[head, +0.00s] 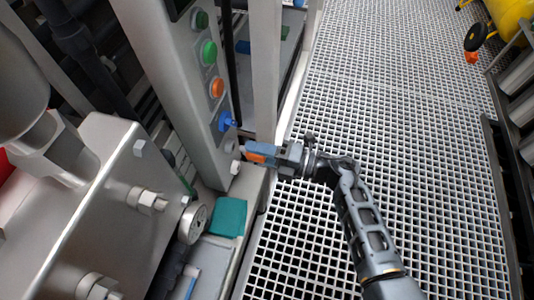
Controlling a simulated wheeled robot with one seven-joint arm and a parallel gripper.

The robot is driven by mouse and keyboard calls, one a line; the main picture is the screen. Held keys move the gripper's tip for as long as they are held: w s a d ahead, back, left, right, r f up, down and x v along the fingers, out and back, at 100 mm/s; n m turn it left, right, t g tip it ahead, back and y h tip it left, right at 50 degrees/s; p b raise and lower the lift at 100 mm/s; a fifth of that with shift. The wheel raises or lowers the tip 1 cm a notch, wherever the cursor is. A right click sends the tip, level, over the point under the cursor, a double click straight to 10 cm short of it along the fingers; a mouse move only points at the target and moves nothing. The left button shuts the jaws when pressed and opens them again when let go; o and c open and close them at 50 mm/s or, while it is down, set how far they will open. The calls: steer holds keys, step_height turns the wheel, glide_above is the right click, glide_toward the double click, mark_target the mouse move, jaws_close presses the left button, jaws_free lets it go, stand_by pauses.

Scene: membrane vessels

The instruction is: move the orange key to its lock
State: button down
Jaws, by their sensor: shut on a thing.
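My gripper (257,150) is low in the middle of the head view, at the end of my dark arm. It is shut on the orange key (258,158), and a bit of orange shows at the fingers. The rest of the key is largely hidden by the fingers. A grey upright panel (196,75) stands to the left of the gripper, with a column of coloured round fittings. The orange-ringed lock (217,87) is on this panel, above and left of the gripper. The key and this lock are clearly apart.
A blue key-like piece (226,121) juts from the panel below the orange lock. Green fittings (209,52) sit above it. A bolted steel flange (90,215) and a gauge (192,223) are at lower left. Open white grating (390,110) lies to the right.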

steer(key=shift+x, duration=0.85)
steer(key=shift+w+a, duration=0.15)
steer(key=shift+a, duration=0.4)
stand_by(1.8)
steer(key=c, duration=0.7)
jaws_free()
steer(key=v, duration=0.7)
steer(key=shift+d, duration=0.35)
